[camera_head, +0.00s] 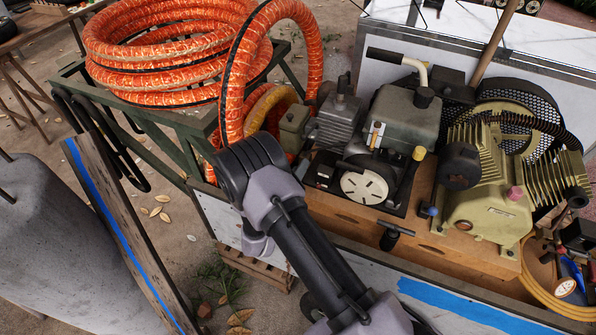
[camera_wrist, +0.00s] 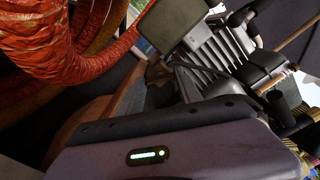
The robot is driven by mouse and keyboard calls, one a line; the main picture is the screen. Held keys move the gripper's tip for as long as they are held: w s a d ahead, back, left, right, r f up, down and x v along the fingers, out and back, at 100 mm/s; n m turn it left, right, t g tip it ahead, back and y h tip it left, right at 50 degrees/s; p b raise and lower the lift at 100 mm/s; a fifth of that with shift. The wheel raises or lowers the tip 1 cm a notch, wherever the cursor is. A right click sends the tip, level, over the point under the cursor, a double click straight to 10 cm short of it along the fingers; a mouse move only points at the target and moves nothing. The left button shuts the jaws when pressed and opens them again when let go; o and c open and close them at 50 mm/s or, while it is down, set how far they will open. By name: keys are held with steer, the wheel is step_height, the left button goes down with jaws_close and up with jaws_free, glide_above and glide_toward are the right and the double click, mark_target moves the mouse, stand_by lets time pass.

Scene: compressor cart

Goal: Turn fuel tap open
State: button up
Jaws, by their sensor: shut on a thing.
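The engine's grey-green tank (camera_head: 405,115) sits on top of the engine, right of my arm, with a black handle and a pale bent pipe by it. The finned cylinder (camera_head: 340,122) and a small boxy cover (camera_head: 293,128) are at its left; the fins (camera_wrist: 215,65) and the box (camera_wrist: 172,22) fill the upper wrist view. My gripper's body (camera_wrist: 190,145) spans the bottom of the wrist view, close below the engine. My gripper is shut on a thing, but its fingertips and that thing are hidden. I cannot make out the fuel tap in either view.
A coiled orange hose (camera_head: 165,50) lies on a green metal stand left of the engine, and its loop drops close beside my wrist. A yellow-green compressor (camera_head: 490,205) stands at right. A grey rounded tank (camera_head: 65,240) and a blue-edged board (camera_head: 115,225) are at left.

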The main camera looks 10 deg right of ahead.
steer(key=n, duration=0.6)
steer(key=shift+n, duration=0.3)
stand_by(0.5)
steer(key=o, duration=1.1)
steer(key=p+v, duration=0.3)
steer(key=v, duration=1.4)
steer(key=shift+s+p, duration=0.2)
steer(key=shift+p, duration=0.1)
steer(key=shift+a, duration=0.1)
